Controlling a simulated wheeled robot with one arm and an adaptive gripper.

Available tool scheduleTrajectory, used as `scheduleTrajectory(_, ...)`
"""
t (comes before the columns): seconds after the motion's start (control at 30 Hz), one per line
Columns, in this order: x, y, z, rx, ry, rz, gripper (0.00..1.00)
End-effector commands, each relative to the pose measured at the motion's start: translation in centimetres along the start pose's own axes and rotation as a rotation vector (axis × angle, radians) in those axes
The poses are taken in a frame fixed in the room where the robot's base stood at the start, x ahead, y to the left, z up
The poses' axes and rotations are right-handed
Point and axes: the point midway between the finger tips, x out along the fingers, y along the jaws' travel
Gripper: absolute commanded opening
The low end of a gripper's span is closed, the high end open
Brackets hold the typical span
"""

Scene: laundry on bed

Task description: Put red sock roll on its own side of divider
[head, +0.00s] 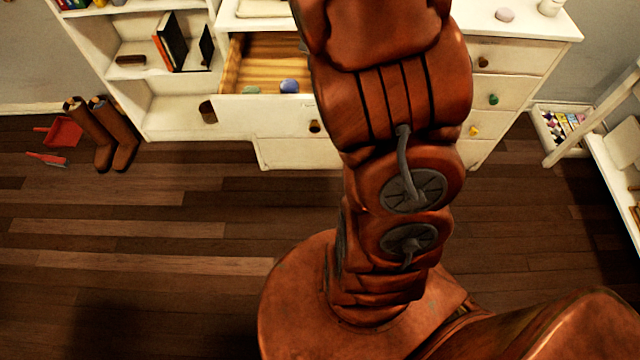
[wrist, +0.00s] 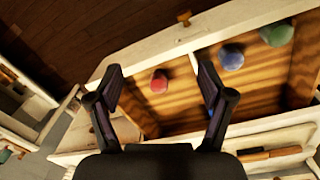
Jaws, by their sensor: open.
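In the wrist view the red sock roll (wrist: 159,82) lies on the wooden floor of the open drawer (wrist: 140,50), in the section left of a pale divider (wrist: 194,64). My gripper (wrist: 159,74) is open, with its fingers apart on either side of the red roll in the picture; I cannot tell how far above it they are. A blue roll (wrist: 231,57) and a green roll (wrist: 277,33) lie right of the divider. The right finger partly covers the divider. In the head view my arm hides the red roll and my gripper; the blue roll (head: 289,86) and green roll (head: 250,89) show.
The open drawer juts from a white dresser (head: 505,55). A bookshelf (head: 170,110) stands left, with brown boots (head: 122,140) and a red dustpan (head: 65,131) on the floor beside it. A white rack (head: 610,140) stands right. The wooden floor in front is largely clear.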

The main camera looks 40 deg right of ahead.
Motion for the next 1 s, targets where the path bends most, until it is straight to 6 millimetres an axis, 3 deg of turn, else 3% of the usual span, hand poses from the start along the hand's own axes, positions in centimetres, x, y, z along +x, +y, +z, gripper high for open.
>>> scheduleTrajectory(0.03,-0.6,-0.1,1.7,-0.042,-0.002,-0.001,0.80)
scheduleTrajectory(0.4,-2.6,1.6,12.9,-0.367,-0.035,0.006,0.80)
scheduleTrajectory(0.8,-2.1,6.1,24.1,-0.779,-0.079,0.014,0.80)
scheduleTrajectory(1.0,-1.3,8.8,27.8,-0.964,-0.096,0.025,0.80)
